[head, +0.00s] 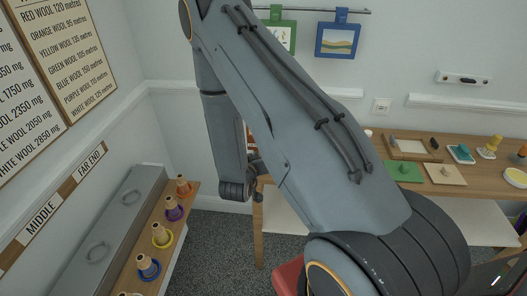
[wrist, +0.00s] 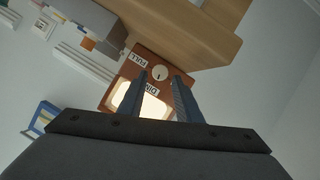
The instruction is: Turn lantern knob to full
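In the wrist view, the lantern (wrist: 122,90) is a red-brown box with a bright glowing panel. It appears rotated in the picture. Its round cream knob (wrist: 159,73) has a small dark mark and sits between the labels FULL (wrist: 138,60) and DIM (wrist: 151,88). I cannot tell exactly where the mark points. My gripper (wrist: 162,78) is open, its two fingers on either side of the knob in the picture; contact with the knob cannot be made out. In the head view my arm hides most of the lantern, and my gripper (head: 258,167) shows only partly.
A wooden table (head: 465,148) with craft items stands at the right; its edge shows by the lantern in the wrist view. A grey cabinet (head: 115,215) and a wooden shelf (head: 178,238) with wool cones are at the left. Dark floor (head: 215,240) between is open.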

